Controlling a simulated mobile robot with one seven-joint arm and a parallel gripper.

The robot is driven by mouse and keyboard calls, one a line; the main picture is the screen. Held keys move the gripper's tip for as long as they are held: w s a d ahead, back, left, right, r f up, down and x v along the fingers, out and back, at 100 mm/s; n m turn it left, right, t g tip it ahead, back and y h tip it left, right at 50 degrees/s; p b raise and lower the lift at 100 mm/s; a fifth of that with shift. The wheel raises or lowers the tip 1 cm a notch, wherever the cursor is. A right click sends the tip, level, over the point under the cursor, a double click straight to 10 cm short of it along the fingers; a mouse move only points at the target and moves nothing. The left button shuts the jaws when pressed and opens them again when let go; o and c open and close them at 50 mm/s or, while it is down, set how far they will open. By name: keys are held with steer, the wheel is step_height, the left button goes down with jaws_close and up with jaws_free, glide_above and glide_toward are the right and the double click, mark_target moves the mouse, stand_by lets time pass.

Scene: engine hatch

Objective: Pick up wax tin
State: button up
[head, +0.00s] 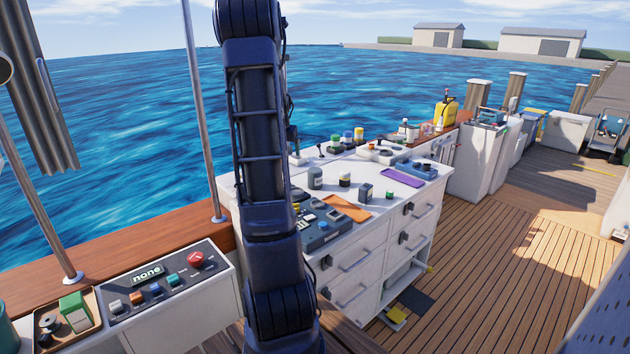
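I cannot tell for sure which item is the wax tin. Several small round containers stand on the white counter (425,172). They include a dark grey can (315,178), a short dark tin with a pale yellowish band (345,180), a small green-topped piece (389,195) and a dark squarish can (366,192). My dark blue arm rises in front of the counter's left part and hides some of it. Dark parts that seem to be my gripper (293,140) show just right of the arm, above the counter's far left. Its fingers are too small and covered to read.
A button panel (165,282) is at lower left. The wooden deck (520,250) at right is mostly clear.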

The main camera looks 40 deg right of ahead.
mark_target(316, 170)
steer(key=d+f, duration=0.3)
steer(key=d, duration=0.2)
steer(key=d+f+m+g, duration=0.1)
steer(key=d+f, duration=0.2)
steer(key=d, duration=0.2)
steer(key=d+f+m+h, duration=0.1)
steer(key=d+f, duration=0.2)
steer(key=d, duration=0.1)
steer(key=shift+d+f, duration=0.2)
steer(key=shift+d, duration=0.2)
steer(key=x, duration=0.5)
steer(key=shift+s+d+f, duration=0.1)
steer(key=shift+s+f, duration=0.05)
steer(key=shift+f, duration=0.1)
steer(key=shift+a+x, duration=0.1)
steer(key=shift+x, duration=1.2)
steer(key=shift+a+x, duration=0.15)
steer(key=shift+x, duration=1.15)
steer(key=c, duration=1.3)
